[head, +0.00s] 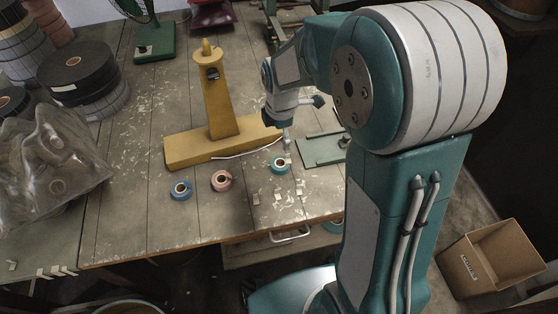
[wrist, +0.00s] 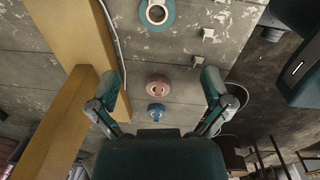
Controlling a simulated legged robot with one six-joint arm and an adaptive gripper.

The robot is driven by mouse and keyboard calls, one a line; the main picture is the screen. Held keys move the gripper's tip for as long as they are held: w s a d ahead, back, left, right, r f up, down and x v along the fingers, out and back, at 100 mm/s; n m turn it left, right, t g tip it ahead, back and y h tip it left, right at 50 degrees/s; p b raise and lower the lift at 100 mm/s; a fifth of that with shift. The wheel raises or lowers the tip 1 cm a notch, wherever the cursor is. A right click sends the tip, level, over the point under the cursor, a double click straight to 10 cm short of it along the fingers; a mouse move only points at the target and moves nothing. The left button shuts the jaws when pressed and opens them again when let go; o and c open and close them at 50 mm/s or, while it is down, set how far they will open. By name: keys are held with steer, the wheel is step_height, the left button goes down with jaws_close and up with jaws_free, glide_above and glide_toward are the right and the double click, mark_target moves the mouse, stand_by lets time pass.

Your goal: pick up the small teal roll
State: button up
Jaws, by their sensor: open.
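The small teal roll (head: 279,166) lies flat on the table, to the right of a pink roll (head: 222,180). In the wrist view the teal roll (wrist: 145,20) is near the top edge, beyond my fingertips. My gripper (wrist: 161,80) is open and empty, its two fingers spread wide. In the head view my gripper (head: 291,115) is above the table, behind the teal roll, and partly hidden by my own arm. In the wrist view the pink roll (wrist: 158,96) and a blue roll (wrist: 156,120) show between the fingers.
A yellow winding stand (head: 219,110) stands left of and behind the teal roll, with a pale cord along its base. Small white pieces (head: 278,194) lie in front of the roll. A green plate (head: 321,150) lies to the right. Black rolls and a plastic bag (head: 50,160) fill the left.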

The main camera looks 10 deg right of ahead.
step_height(320, 180, down, 4)
steer(key=w+n, duration=0.2)
glide_above(280, 163)
steer(key=s+a, duration=0.1)
steer(key=shift+n+g, duration=0.3)
step_height(280, 163, down, 5)
steer(key=shift+s+f, duration=0.1)
steer(key=shift+d+f, duration=0.2)
steer(key=shift+f, duration=1.15)
steer(key=shift+d+f, duration=0.15)
steer(key=shift+f, duration=1.2)
steer(key=c, duration=0.9)
